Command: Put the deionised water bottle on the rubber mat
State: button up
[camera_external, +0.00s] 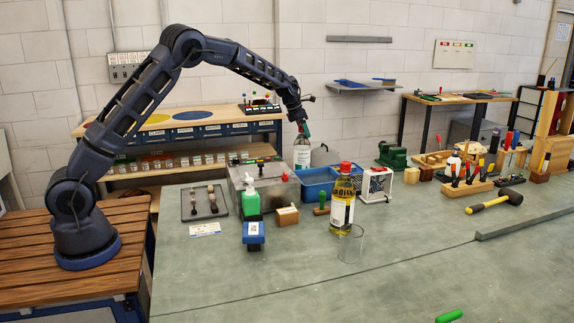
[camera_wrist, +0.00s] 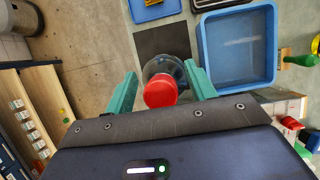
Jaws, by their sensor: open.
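A clear bottle with a white label (camera_external: 302,156) stands upright below my gripper (camera_external: 303,129) at the back of the bench. Its print is too small to read. In the wrist view its red cap (camera_wrist: 160,91) is between the two teal fingers of my gripper (camera_wrist: 163,90), which are open with a gap on each side. A dark square mat (camera_wrist: 160,40) lies at and beyond the bottle, which overlaps its near part in this view. I cannot tell how much of the base rests on it. The mat is hidden in the external view.
A blue bin (camera_external: 318,185) is close to the right of the bottle; it also shows in the wrist view (camera_wrist: 270,45). A metal box (camera_external: 262,180) stands in front. A red-capped yellow bottle (camera_external: 342,205) and a glass beaker (camera_external: 350,243) stand nearer.

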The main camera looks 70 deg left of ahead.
jog(key=v, duration=1.2)
jog(key=s+d+r+m, duration=0.4)
jog(key=s+d+m, duration=0.2)
jog(key=s+d, duration=0.25)
jog(key=s+d+r+m+h, duration=0.1)
jog(key=s+d+r+m, duration=0.3)
jog(key=s+d+m, duration=0.45)
jog(key=s+d+r+m, duration=0.4)
jog(key=s+d+r, duration=0.15)
jog(key=s, duration=0.55)
jog(key=s+d+f+m, duration=0.3)
jog(key=s+m, duration=0.2)
jog(key=s, duration=0.4)
jog(key=s+d+f+m, duration=0.3)
jog(key=s+m, duration=0.3)
jog(key=s, duration=0.3)
jog(key=s+d+f+m+y, duration=0.1)
jog(key=s+d+f+m, duration=0.2)
jog(key=s, duration=0.7)
jog(key=d+m, duration=0.2)
jog(key=m, duration=0.1)
jog(key=shift+d, duration=0.25)
jog(key=shift+m, duration=0.25)
